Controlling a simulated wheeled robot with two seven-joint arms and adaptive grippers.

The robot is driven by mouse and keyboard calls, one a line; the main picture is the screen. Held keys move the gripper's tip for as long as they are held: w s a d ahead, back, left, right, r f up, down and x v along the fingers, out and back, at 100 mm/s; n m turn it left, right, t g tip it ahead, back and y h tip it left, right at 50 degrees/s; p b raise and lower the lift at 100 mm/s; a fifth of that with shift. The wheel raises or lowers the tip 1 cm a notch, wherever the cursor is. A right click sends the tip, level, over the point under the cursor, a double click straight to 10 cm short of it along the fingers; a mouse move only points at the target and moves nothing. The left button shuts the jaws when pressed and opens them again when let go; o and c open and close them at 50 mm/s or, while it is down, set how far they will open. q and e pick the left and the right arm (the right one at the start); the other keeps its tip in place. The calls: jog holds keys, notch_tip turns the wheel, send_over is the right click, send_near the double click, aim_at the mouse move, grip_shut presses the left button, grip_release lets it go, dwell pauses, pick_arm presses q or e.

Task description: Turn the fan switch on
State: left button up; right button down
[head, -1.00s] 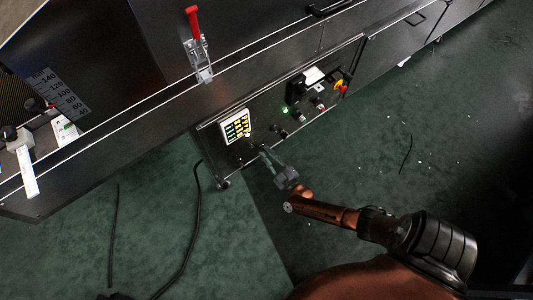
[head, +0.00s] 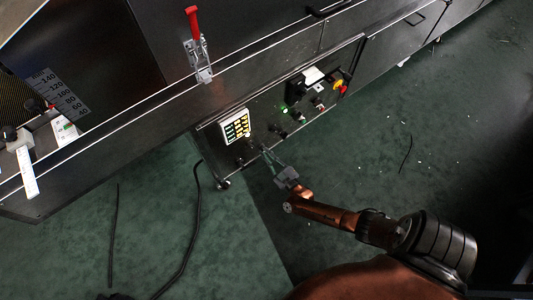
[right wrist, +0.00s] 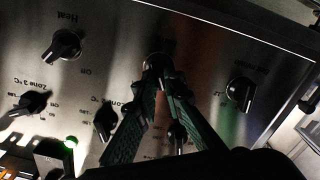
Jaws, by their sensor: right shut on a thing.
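The fan switch (right wrist: 157,66) is a dark rotary knob on a metal control panel, at the top middle in the right wrist view. Its small label above is upside down and hard to read. My right gripper (right wrist: 159,82) has its two green fingers converging on this knob, shut on it from both sides. The fingertips hide part of the knob, and I cannot tell its pointer position. In the head view my right gripper (head: 266,152) reaches the lower part of the control panel (head: 268,128). My left gripper is not in view.
The heat knob (right wrist: 67,45) and a zone 3 knob (right wrist: 30,102) sit left of the gripper. Another knob (right wrist: 240,93) sits right. Cables lie on the green floor.

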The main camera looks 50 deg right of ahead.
jog(key=shift+s+d+f+m+b, duration=0.1)
jog(key=shift+m+b, duration=0.05)
jog(key=shift+m, duration=3.35)
jog(key=shift+s+f+m+b, duration=0.1)
jog(key=shift+m+b, duration=0.05)
jog(key=shift+m, duration=3.35)
jog(key=c, duration=2)
grip_release()
jog(key=shift+w+d+r, duration=0.1)
jog(key=v, duration=1.2)
